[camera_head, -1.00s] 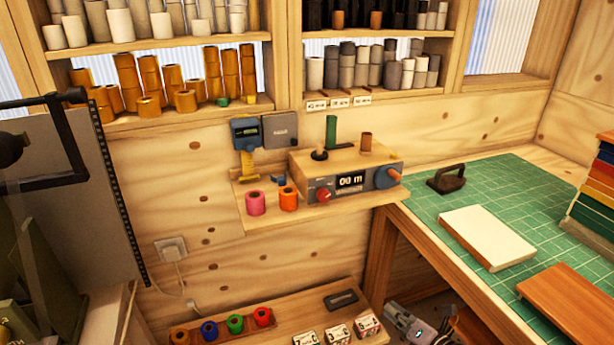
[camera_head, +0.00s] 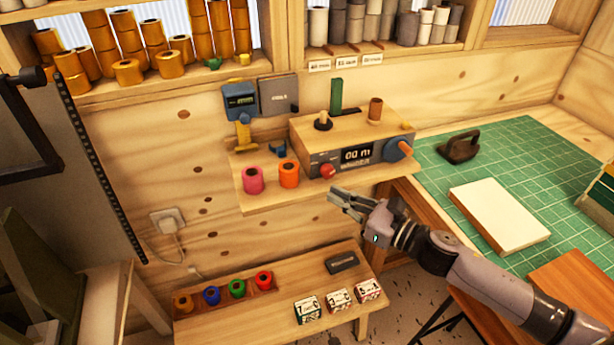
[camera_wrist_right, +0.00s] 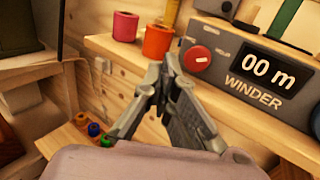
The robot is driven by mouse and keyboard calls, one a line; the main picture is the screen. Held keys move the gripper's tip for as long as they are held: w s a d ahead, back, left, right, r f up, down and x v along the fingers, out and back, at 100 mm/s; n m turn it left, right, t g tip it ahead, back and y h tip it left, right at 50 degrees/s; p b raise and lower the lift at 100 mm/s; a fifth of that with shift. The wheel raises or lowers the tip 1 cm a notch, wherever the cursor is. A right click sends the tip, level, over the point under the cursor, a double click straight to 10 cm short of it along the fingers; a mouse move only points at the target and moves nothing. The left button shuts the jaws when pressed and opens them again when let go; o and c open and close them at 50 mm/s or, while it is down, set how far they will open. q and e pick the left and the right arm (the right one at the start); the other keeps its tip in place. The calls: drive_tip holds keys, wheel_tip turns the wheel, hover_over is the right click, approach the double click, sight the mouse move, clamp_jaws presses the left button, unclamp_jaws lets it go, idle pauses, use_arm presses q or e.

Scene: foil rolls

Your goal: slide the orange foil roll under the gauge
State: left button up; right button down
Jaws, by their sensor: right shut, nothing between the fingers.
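The orange foil roll (camera_head: 289,173) stands upright on the wall shelf (camera_head: 262,204), just right of a pink roll (camera_head: 253,180). It also shows in the right wrist view (camera_wrist_right: 158,41), beyond my fingers. The gauge (camera_head: 241,101), blue with a dark display and a yellow lower part, hangs on the wall above and left of the orange roll. My right gripper (camera_head: 338,199) is shut and empty, in front of the shelf, to the right of and lower than the orange roll. In the right wrist view its fingertips (camera_wrist_right: 163,73) are together. My left gripper is not in view.
The winder (camera_head: 345,150), with a red knob, display and posts, stands on the shelf right of the orange roll. A small blue item (camera_head: 279,150) lies behind the rolls. A lower bench (camera_head: 240,320) holds several coloured rolls and small boxes. A green cutting mat (camera_head: 500,170) covers the right table.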

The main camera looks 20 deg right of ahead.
sight(298, 177)
drive_tip(key=p+x, duration=0.1)
drive_tip(key=x, duration=0.3)
drive_tip(key=shift+r+p, duration=0.25)
drive_tip(key=shift+p, duration=0.1)
drive_tip(key=p+x, duration=0.1)
drive_tip(key=x, duration=0.2)
drive_tip(key=shift+w+a+f, duration=0.1)
drive_tip(key=shift+w+a, duration=0.05)
drive_tip(key=shift+w, duration=0.15)
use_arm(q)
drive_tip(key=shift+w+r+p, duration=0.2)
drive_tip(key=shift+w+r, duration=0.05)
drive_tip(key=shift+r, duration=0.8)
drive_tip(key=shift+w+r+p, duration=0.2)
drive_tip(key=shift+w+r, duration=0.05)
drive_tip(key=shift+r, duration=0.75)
use_arm(e)
drive_tip(key=shift+w+a+f, duration=0.15)
drive_tip(key=shift+w+a, duration=0.15)
drive_tip(key=shift+w, duration=0.1)
drive_tip(key=shift+b+x, duration=0.5)
drive_tip(key=shift+x, duration=1.3)
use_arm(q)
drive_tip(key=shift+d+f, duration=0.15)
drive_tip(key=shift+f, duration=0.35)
use_arm(e)
drive_tip(key=shift+s, duration=0.1)
drive_tip(key=shift+d, duration=0.1)
